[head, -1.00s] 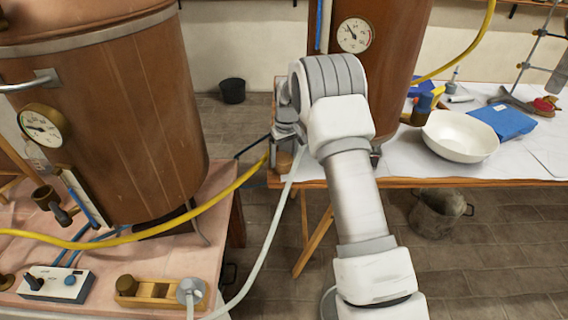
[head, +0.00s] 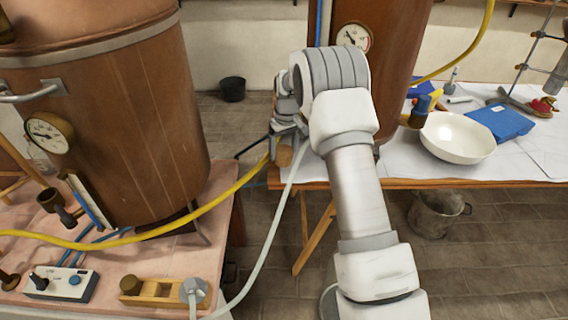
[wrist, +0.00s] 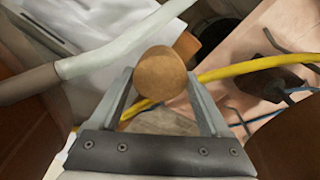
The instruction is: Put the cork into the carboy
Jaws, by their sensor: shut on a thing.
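My gripper (wrist: 162,82) is shut on the cork (wrist: 158,74), a round tan-brown plug held between the two fingertips in the wrist view. In the head view my gripper (head: 287,132) hangs by the left corner of the white-covered table, partly hidden behind my own arm. I cannot pick out the carboy in either view.
A large copper vat (head: 110,120) stands on the pink table (head: 130,255) at left. A second copper vat (head: 392,65) and a white bowl (head: 457,137) stand on the right table. A yellow hose (head: 215,205) and pale hose (head: 268,235) cross the gap between the tables.

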